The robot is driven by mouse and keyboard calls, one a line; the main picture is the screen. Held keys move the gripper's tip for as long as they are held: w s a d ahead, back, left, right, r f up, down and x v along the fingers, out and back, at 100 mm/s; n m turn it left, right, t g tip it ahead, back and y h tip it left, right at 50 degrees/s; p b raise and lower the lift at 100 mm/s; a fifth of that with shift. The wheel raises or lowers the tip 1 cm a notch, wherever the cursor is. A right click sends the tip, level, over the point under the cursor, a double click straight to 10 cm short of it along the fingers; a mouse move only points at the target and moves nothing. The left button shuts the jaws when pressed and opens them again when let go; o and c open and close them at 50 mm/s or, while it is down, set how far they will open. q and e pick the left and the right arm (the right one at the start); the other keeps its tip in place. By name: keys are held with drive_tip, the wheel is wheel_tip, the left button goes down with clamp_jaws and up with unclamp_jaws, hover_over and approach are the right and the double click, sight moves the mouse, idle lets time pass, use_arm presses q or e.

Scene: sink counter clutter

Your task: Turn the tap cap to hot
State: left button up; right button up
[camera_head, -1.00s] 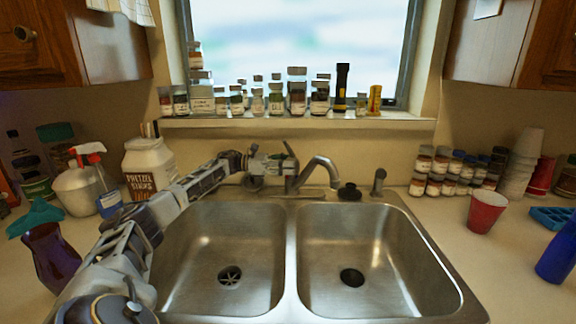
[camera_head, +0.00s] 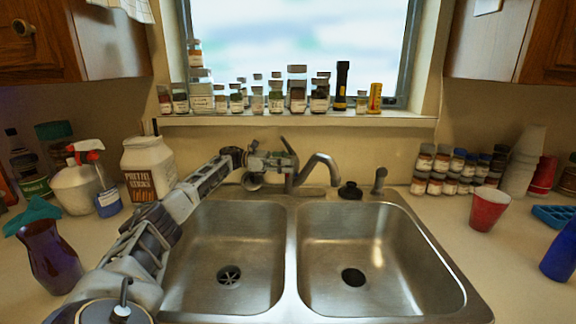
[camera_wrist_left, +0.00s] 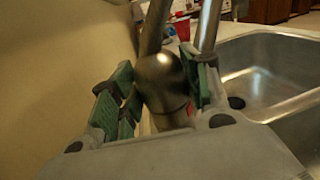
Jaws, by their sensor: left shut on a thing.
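The metal tap (camera_head: 318,168) stands behind the sink, with its spout arching to the right in the head view. Its cap, with the lever handle (camera_head: 288,147) rising up and leaning left, is at the tap's left side. My left gripper (camera_head: 274,163) reaches in from the left and is shut on the cap. In the left wrist view the rounded cap (camera_wrist_left: 164,80) sits between the green-padded fingers of my left gripper (camera_wrist_left: 160,94). The lever and spout rise beyond it. The fingers partly hide the cap in the head view. My right gripper is out of view.
The double sink (camera_head: 291,260) is empty. A black stopper (camera_head: 350,190) and a sprayer (camera_head: 379,181) stand right of the tap. Jars line the windowsill (camera_head: 300,119) above. A pretzel tub (camera_head: 148,167) and purple vase (camera_head: 50,258) stand near my left arm.

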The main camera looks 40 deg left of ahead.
use_arm(q)
drive_tip(key=shift+r, duration=0.1)
drive_tip(key=o, duration=1)
drive_tip(key=shift+s+n+t+y+p, duration=0.15)
drive_tip(key=shift+n+t+y+p, duration=0.45)
drive_tip(key=shift+p, duration=0.45)
